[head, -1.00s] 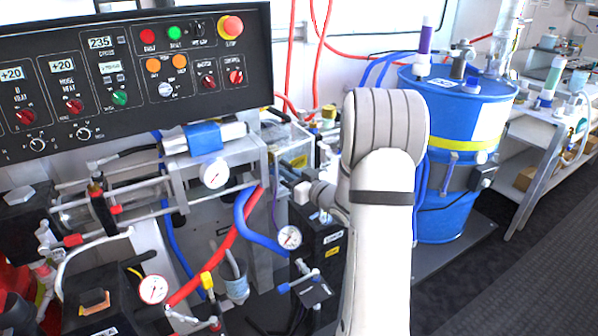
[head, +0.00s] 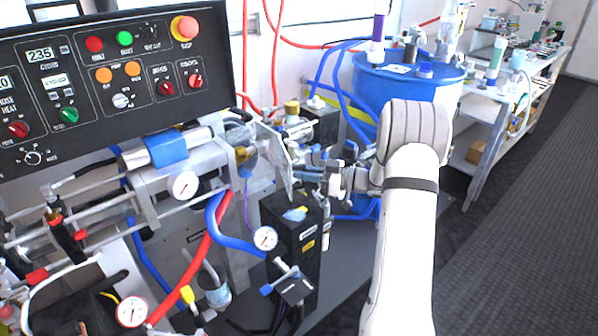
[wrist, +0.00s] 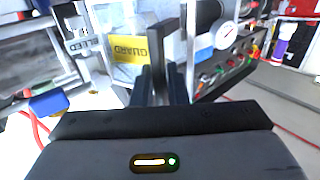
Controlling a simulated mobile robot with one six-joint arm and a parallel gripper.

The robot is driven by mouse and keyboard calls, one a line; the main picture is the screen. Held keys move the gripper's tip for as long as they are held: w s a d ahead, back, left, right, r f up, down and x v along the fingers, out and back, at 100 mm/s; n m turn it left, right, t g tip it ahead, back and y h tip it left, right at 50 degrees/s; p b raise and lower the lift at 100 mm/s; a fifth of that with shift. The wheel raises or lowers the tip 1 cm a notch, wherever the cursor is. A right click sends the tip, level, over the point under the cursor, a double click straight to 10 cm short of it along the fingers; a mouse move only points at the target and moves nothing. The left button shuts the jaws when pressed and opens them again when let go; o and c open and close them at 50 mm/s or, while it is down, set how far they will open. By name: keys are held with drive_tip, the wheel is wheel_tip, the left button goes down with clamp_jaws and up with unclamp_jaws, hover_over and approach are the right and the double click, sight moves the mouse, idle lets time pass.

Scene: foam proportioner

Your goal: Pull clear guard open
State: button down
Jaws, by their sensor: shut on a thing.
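The clear guard (head: 282,160) stands at the right end of the machine's metal block. In the head view it shows as a thin see-through panel, swung out at an angle from the block. My gripper (head: 304,160) is at the panel's right side. In the wrist view, my gripper (wrist: 166,80) is shut on a dark upright handle (wrist: 166,42). The guard there carries a yellow label (wrist: 127,48) reading GUARD upside down, just left of the handle. The exact finger contact is too small to tell in the head view.
The control panel (head: 110,80) is at the upper left. A blue drum (head: 400,85) stands behind my arm. A black box (head: 295,235) with a gauge (head: 265,238) and hoses sits below my gripper. Dark floor (head: 510,200) is open at the right.

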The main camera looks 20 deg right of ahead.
drive_tip(key=shift+w+d+r+p, duration=0.1)
drive_tip(key=shift+w+d+p, duration=0.25)
drive_tip(key=shift+d, duration=0.5)
drive_tip(key=shift+w, duration=0.1)
drive_tip(key=c, duration=1.5)
unclamp_jaws()
drive_tip(key=v, duration=0.7)
drive_tip(key=shift+d, duration=0.35)
